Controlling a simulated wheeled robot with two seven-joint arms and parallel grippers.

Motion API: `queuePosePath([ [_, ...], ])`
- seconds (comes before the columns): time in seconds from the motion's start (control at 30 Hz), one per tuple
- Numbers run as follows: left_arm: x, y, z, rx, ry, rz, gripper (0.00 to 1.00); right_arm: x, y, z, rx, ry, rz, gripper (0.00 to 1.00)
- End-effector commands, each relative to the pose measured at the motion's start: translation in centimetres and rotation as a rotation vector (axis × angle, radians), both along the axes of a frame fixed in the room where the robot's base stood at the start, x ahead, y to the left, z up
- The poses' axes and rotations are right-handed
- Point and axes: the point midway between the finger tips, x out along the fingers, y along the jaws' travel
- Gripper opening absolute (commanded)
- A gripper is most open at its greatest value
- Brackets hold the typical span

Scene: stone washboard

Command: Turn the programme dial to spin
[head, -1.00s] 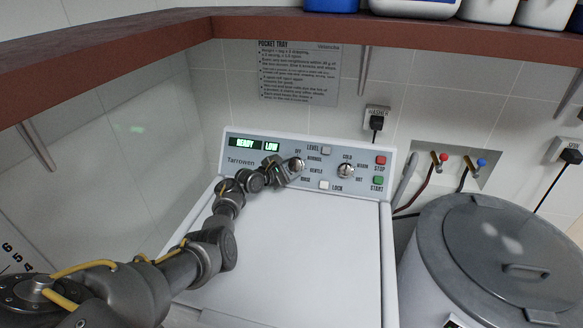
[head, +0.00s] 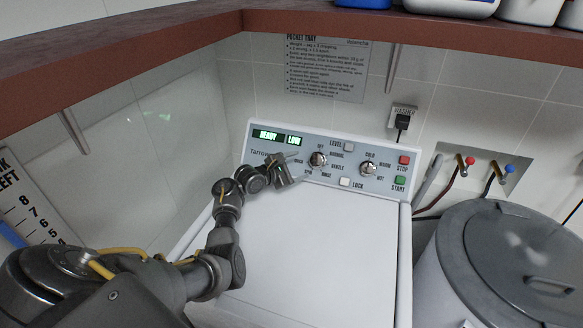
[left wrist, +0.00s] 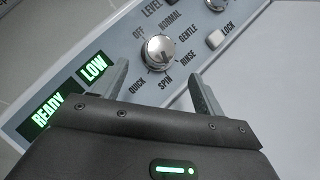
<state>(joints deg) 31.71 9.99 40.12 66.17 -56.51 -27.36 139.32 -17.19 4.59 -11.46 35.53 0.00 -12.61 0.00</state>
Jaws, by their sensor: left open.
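The programme dial (head: 318,159) is a round silver knob on the washer's grey control panel. It also shows in the left wrist view (left wrist: 160,50), ringed by the labels OFF, NORMAL, GENTLE, RINSE, SPIN and QUICK. SPIN is on the side nearest my gripper; I cannot tell for sure which label the dial points at. My left gripper (head: 297,167) is open and empty, just left of the dial in the head view. In the left wrist view its fingertips (left wrist: 158,74) are spread wide, short of the dial, with the SPIN label between them. My right gripper is not in view.
The display (head: 277,136) reads READY and LOW. A second dial (head: 368,169), for temperature, sits to the right, with red STOP (head: 403,160) and green START (head: 399,181) buttons. The white lid (head: 300,250) is bare. A brown shelf (head: 420,38) hangs above; a lidded grey drum (head: 510,250) stands right.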

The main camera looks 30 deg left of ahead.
Motion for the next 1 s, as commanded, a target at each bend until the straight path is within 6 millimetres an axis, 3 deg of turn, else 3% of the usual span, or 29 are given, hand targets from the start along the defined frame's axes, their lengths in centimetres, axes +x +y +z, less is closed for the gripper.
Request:
queuePosePath([
  [0.27,-2.4,0.7,0.6,0.001,0.000,0.000,0.71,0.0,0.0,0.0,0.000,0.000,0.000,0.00],
  [0.83,-2.6,0.8,0.6,-0.001,-0.003,0.000,0.71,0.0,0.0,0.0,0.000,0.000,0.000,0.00],
  [1.0,-3.5,1.5,2.6,-0.027,-0.104,0.047,0.71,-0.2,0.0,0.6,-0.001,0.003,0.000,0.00],
])
